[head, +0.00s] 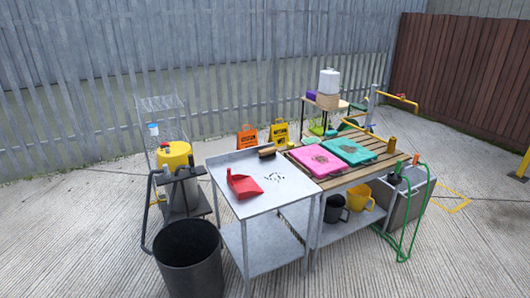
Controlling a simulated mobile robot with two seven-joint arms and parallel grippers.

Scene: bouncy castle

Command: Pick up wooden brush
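A small brown item that looks like the wooden brush (267,152) lies at the back right of the grey metal table (235,208), close to its raised back edge. Its bristles are too small to make out. A red dustpan (244,184) lies nearer the front left of the same tabletop. Several dark bits (274,177) are scattered to the right of the dustpan. Neither of my grippers shows in the head view.
A wooden slatted table (352,173) with pink (316,160) and green (348,151) flat items adjoins the right side. A black bin (188,258) stands front left. A yellow-topped sprayer (174,155) is beside the metal table.

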